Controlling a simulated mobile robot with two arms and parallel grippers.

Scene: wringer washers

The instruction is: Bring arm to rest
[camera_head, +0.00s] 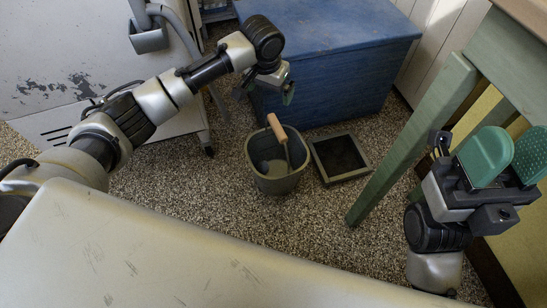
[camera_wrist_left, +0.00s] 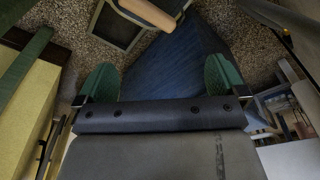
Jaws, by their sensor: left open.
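My left arm reaches in from the left over the floor, bent at the elbow. Its gripper (camera_head: 265,93) is open and empty, pointing down in front of the blue chest (camera_head: 335,75), above and behind the grey bucket (camera_head: 277,180). In the left wrist view my left gripper (camera_wrist_left: 158,78) shows two green fingers wide apart with nothing between them. My right gripper (camera_head: 509,155) is at the right, pointing up, with its green pads apart and nothing seen between them.
The bucket holds a wooden-handled tool (camera_head: 277,129). A dark square tray (camera_head: 340,158) lies beside it. A green table leg (camera_head: 412,140) stands between the tray and my right gripper. A worn white cabinet (camera_head: 70,65) is at left. Speckled floor (camera_head: 200,200) is clear left of the bucket.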

